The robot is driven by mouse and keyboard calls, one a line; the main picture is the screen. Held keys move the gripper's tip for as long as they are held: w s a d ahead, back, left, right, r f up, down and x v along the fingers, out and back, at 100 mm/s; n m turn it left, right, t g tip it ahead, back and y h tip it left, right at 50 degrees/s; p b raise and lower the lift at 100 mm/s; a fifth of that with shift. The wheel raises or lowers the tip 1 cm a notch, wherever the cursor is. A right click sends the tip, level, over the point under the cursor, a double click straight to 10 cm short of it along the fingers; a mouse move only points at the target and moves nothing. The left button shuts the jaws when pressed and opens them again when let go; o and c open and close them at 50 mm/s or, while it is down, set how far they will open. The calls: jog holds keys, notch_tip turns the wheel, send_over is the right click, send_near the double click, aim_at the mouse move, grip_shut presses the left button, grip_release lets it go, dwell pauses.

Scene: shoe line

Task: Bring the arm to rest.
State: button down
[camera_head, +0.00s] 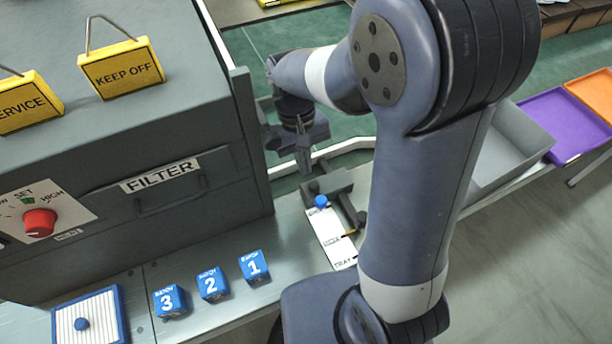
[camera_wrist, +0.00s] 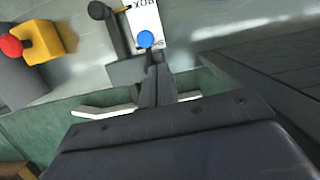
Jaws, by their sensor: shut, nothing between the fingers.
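My gripper (camera_head: 304,168) hangs from my arm just right of the dark filter machine, above the far edge of the bench. Its fingers are shut and hold nothing. In the wrist view the closed fingers (camera_wrist: 154,80) point toward a blue knob (camera_wrist: 146,39). In the head view the blue knob (camera_head: 321,201) sits below and slightly right of the fingertips, on a lever beside a white label plate (camera_head: 338,246) reading BOX and TRAY. The fingers appear apart from the knob in the head view. My arm is bent and fills the centre right.
The machine (camera_head: 230,165) stands close left of my gripper, with KEEP OFF (camera_head: 122,68) and SERVICE (camera_head: 28,103) signs on top. Blue numbered blocks (camera_head: 212,284) and a blue-rimmed panel (camera_head: 92,318) are in front. Grey (camera_head: 510,150), purple (camera_head: 566,122) and orange (camera_head: 595,95) trays lie right.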

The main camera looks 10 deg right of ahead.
jog(key=shift+v, duration=1)
notch_tip(320, 180, down, 10)
jog(key=w+a+m+y+p, duration=0.1)
jog(key=w+a+m, duration=0.1)
jog(key=m, duration=0.2)
jog(key=shift+f+p, duration=0.2)
jog(key=shift+p, duration=0.1)
